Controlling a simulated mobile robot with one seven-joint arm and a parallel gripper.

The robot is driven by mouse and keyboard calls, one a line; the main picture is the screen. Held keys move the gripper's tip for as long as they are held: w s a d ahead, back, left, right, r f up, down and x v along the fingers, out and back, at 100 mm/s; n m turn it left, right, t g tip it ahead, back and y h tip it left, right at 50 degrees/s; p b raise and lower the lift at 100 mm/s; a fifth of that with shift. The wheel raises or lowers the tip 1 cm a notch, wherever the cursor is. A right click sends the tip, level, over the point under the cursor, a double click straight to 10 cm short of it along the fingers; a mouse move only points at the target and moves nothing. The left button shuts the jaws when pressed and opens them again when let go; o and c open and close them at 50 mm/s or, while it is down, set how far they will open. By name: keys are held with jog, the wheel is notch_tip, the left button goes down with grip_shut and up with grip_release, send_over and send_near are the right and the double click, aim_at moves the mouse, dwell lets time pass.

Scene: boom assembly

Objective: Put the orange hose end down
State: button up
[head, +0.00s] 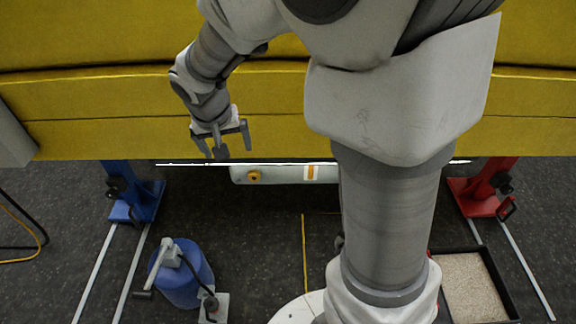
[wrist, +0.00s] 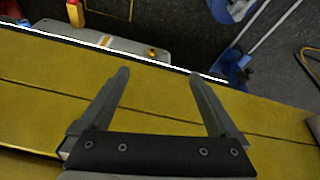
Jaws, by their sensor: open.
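My gripper (head: 221,142) hangs in front of the yellow boom (head: 80,130) in the head view, fingers pointing down. In the wrist view my gripper (wrist: 158,75) has its two fingers wide apart, with nothing between them but the yellow boom surface behind. An orange-yellow hose or cable (head: 42,240) lies curved on the dark floor at the far left of the head view, well apart from my gripper. An orange-yellow line also shows at the right edge of the wrist view (wrist: 308,65). I cannot make out a hose end in either view.
A blue drum (head: 190,275) with a pump stands on the floor at lower left. A blue stand (head: 140,203) and a red stand (head: 478,195) are under the boom. A tray of granules (head: 472,285) lies at lower right. Floor between drum and my column is mostly clear.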

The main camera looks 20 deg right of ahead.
jog(key=s+d+r, duration=0.1)
jog(key=s+r, duration=0.2)
jog(key=s, duration=0.4)
jog(key=s+d+r+n+t+y, duration=0.1)
jog(key=s+d+r, duration=0.1)
jog(key=s+r, duration=0.2)
jog(key=s+d+r+n, duration=0.1)
jog(key=s+r, duration=0.3)
jog(key=s, duration=0.5)
jog(key=shift+s+d+t+y, duration=0.3)
jog(key=shift+s+d+t, duration=0.1)
jog(key=shift+d, duration=0.3)
notch_tip(320, 180, up, 24)
jog(key=p, duration=2.3)
jog(key=shift+f+p, duration=0.25)
jog(key=shift+p, duration=0.05)
jog(key=shift+w, duration=0.1)
